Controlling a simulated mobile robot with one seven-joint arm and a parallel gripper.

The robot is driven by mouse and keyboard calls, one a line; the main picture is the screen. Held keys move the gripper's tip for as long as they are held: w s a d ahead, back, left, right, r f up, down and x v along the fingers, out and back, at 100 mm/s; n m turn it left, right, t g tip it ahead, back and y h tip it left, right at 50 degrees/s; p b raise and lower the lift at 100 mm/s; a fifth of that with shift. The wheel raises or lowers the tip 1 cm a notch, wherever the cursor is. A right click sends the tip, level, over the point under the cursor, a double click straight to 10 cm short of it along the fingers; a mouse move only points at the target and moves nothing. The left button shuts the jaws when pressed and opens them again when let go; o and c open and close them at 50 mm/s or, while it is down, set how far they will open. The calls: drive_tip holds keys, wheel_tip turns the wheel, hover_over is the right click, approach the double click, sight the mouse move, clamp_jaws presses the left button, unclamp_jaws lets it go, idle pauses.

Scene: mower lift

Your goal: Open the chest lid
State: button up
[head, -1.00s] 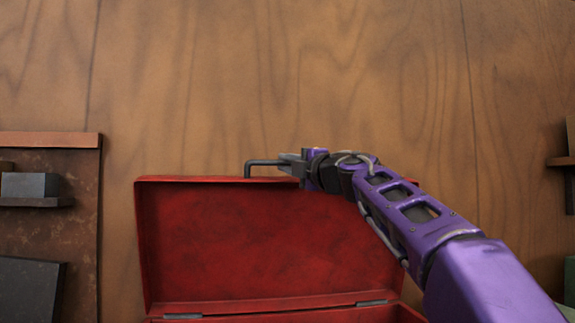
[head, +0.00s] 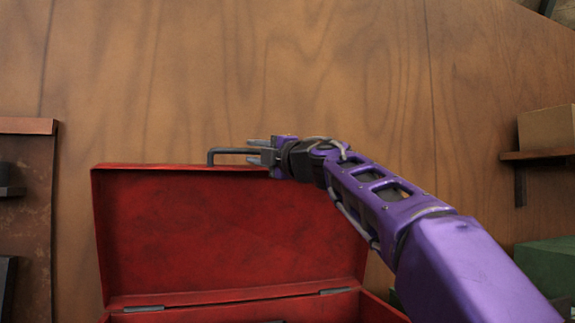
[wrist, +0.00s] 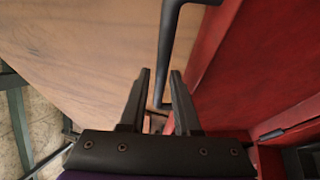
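The red chest lid (head: 230,235) stands raised, about upright, on its hinges in the head view. A dark bar handle (head: 228,151) sits along its top edge. My gripper (head: 254,151) is at the right part of this handle, with its fingers apart above and below the bar. In the wrist view, my gripper (wrist: 161,72) shows two spread fingers with a gap, and the handle (wrist: 170,50) runs between them without visible finger contact. The lid's red face (wrist: 235,85) is at the right there. The handle's right end is hidden by my gripper.
The chest body (head: 345,308) shows only its rear edge and a bit of its inside. A wooden wall (head: 250,80) is behind. A shelf with a cardboard box (head: 547,130) and a green box (head: 545,265) are at the right. A brown panel (head: 28,220) is at the left.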

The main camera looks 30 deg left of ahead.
drive_tip(key=b+v, duration=0.5)
drive_tip(key=v, duration=1)
drive_tip(key=shift+d, duration=0.2)
drive_tip(key=shift+f, duration=0.1)
